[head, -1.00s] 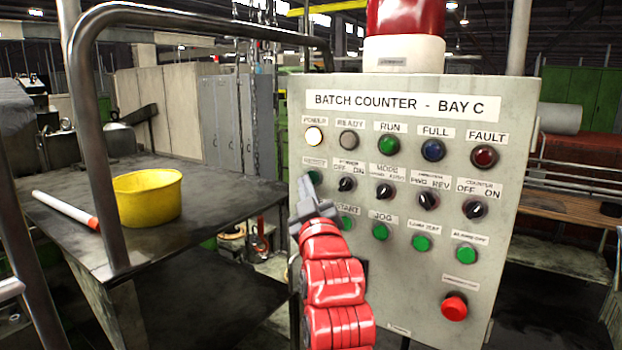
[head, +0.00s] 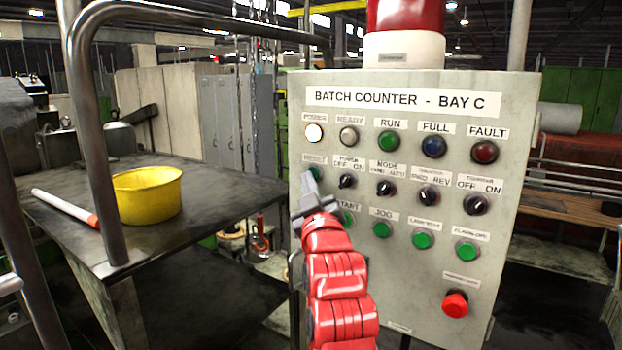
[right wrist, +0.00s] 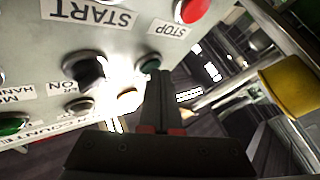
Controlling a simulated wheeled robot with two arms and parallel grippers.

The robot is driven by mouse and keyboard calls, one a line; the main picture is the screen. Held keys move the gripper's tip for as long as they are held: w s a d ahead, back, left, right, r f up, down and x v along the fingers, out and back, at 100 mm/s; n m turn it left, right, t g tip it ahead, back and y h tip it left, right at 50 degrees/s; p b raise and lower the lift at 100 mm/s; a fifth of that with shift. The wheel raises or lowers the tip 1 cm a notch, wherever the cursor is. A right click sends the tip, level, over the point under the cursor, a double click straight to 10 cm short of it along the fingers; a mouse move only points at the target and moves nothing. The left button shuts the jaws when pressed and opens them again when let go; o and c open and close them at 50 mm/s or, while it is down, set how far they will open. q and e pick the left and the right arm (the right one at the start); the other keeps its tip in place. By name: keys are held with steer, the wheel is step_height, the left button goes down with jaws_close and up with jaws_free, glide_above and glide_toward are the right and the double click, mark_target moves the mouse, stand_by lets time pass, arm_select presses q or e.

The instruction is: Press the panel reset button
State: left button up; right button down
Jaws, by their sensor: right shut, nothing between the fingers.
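The reset button (head: 317,173) is a small green button under the RESET label at the left edge of the grey panel (head: 500,120). My right gripper (head: 306,182) is shut and empty, its fingertips right by the button's lower left side. In the right wrist view, where the panel is upside down, the closed fingers (right wrist: 158,74) overlap the lower right part of the green reset button (right wrist: 150,63). I cannot tell whether the tips touch it. My left gripper is not in view.
The panel also bears lamps, selector knobs, green buttons including JOG (head: 381,230), and a red button (head: 455,304). A red stop button (right wrist: 193,9) shows in the wrist view. Left are a metal rail (head: 92,130) and a table with a yellow bowl (head: 148,195).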

stand_by(0.3)
steer(key=shift+s+a+b, duration=0.15)
steer(key=shift+s+b, duration=0.1)
steer(key=shift+b, duration=0.15)
steer(key=s+a+b, duration=0.2)
steer(key=s+a, duration=0.1)
steer(key=s, duration=0.2)
steer(key=shift+a+b, duration=0.3)
steer(key=shift+w, duration=0.1)
